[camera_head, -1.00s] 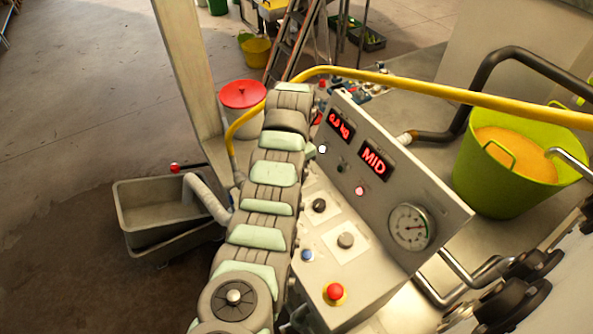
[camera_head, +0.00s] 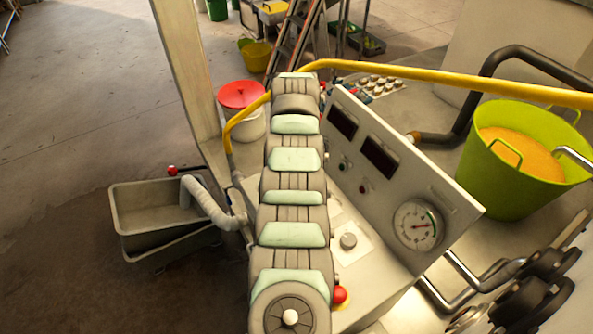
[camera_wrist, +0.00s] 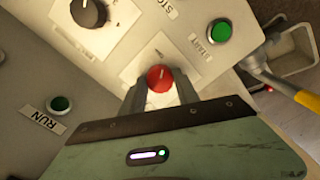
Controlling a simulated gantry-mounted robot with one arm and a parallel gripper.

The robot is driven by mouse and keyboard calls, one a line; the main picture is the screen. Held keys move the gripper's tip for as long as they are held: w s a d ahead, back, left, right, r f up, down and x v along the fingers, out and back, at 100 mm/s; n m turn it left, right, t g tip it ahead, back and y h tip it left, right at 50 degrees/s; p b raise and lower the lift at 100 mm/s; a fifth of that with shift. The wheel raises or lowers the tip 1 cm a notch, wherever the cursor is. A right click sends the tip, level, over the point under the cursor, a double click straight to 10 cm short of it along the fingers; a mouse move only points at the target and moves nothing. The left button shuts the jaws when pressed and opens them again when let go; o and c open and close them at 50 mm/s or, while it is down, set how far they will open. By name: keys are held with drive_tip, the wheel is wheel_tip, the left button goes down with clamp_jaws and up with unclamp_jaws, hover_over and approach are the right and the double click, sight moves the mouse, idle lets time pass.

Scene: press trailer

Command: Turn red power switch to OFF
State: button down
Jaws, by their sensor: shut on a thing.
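In the wrist view, the red power switch (camera_wrist: 160,76) is a round knob on a pale plate of the control panel. My gripper (camera_wrist: 160,90) has one finger on each side of the knob and is shut on it. A pale mark on the knob's face points roughly up in the picture, but the plate's lettering is too small to read. In the head view, my arm covers the switch and the gripper. The panel's two displays (camera_head: 379,160) are dark.
The wrist view shows a black knob (camera_wrist: 89,11), a green START button (camera_wrist: 221,30) and a green RUN button (camera_wrist: 60,104). The head view shows a red emergency button (camera_head: 340,294), a pressure gauge (camera_head: 417,226), a yellow rail (camera_head: 440,80) and a green tub (camera_head: 511,190).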

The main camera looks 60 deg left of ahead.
drive_tip(key=shift+n+b, duration=0.3)
drive_tip(key=shift+n, duration=0.5)
drive_tip(key=c, duration=0.9)
unclamp_jaws()
drive_tip(key=shift+r, duration=0.1)
wheel_tip(320, 180, up, 10)
drive_tip(key=shift+r+b, duration=0.25)
drive_tip(key=shift+b, duration=0.1)
drive_tip(key=shift+r, duration=0.1)
